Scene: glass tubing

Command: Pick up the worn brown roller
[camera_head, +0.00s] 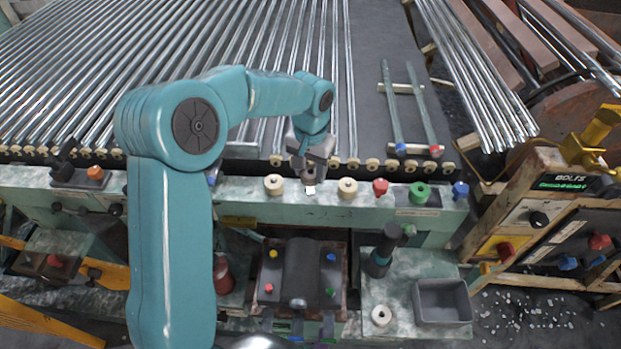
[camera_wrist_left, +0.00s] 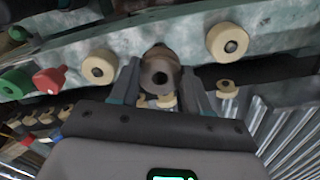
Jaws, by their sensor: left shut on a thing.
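The worn brown roller (camera_wrist_left: 158,68) shows in the left wrist view, its round end with a dark centre hole facing the camera. It sits between the two fingers of my left gripper (camera_wrist_left: 161,88), which is shut on it. In the head view my left gripper (camera_head: 309,174) points down at the pale green rail, between two cream rollers (camera_head: 273,185) (camera_head: 347,187), and largely hides the brown roller. I cannot tell whether the roller is clear of the rail. My right gripper is in neither view.
A red roller (camera_head: 380,187), a green roller (camera_head: 419,193) and a blue roller (camera_head: 460,190) stand farther right along the rail. Rows of glass tubes (camera_head: 215,60) lie behind it. A grey bin (camera_head: 442,301) and a cream ring (camera_head: 381,316) are in front at the right.

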